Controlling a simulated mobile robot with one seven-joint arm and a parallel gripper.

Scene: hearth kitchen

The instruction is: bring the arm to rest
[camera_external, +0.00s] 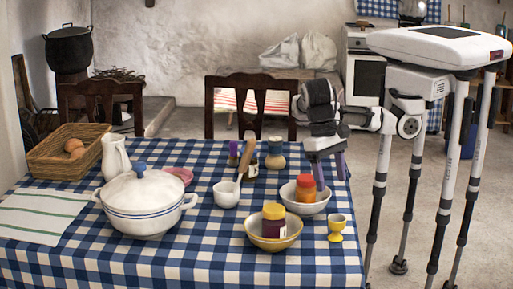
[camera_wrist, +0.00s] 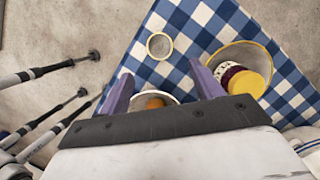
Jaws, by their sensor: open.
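My gripper (camera_external: 327,168) is open, with two purple fingers pointing down over the right end of the table. In the external view it is just above and right of the white bowl (camera_external: 318,205), which holds an orange jar with a red lid (camera_external: 306,187). In the wrist view my gripper (camera_wrist: 161,70) shows nothing held between its fingers. Part of the white bowl (camera_wrist: 172,98) and an orange-brown patch of what it holds show behind the fingers; the rest is hidden by my gripper.
A yellow bowl (camera_external: 258,240) holds a yellow-lidded jar (camera_external: 273,221); a yellow egg cup (camera_external: 337,228) stands right of it. A white tureen (camera_external: 143,205), ladle cup (camera_external: 226,194), bottles and a basket (camera_external: 50,160) share the checked table (camera_external: 200,262).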

